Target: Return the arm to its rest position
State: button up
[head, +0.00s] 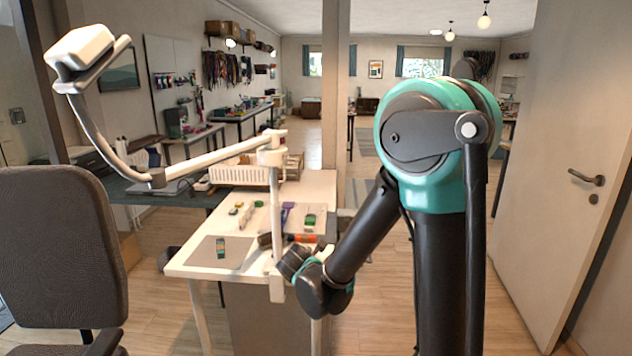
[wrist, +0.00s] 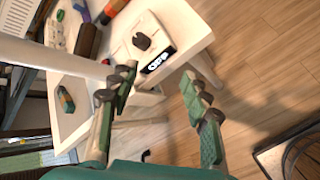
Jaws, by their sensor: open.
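My gripper (wrist: 158,82) is open in the wrist view, with nothing between its green-padded fingers. It hangs over the edge of the white table, with the tabletop to its left and wood floor to its right. In the head view my teal and black arm (head: 438,140) stands at the right and bends down to the table's front right corner. The fingers cannot be made out there. The white table (head: 190,262) bears a small teal and orange piece (head: 220,247) on a grey mat; that piece also shows in the wrist view (wrist: 66,99).
A white lamp (head: 277,215) on a pole rises from the table edge beside my forearm. A white rack (head: 245,175) and small coloured items stand farther back. A grey chair (head: 65,245) is at left, a door (head: 560,170) at right. A dark item (wrist: 143,41) lies near the table edge.

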jog(key=s+d+m+g, duration=0.1)
jog(key=s+d+m, duration=0.15)
jog(key=d, duration=0.25)
jog(key=s+d+m+g, duration=0.1)
jog(key=d+m, duration=0.3)
jog(key=d, duration=0.1)
jog(key=s+d+f+m+g, duration=0.1)
jog(key=s+d+f+m, duration=0.1)
jog(key=s+d+m, duration=0.4)
jog(key=s+d+f+m+g, duration=0.1)
jog(key=s+d+m+g, duration=0.1)
jog(key=s+d+m, duration=0.4)
jog(key=s+m, duration=0.5)
jog(key=shift+d+f, duration=0.3)
jog(key=shift+f, duration=0.1)
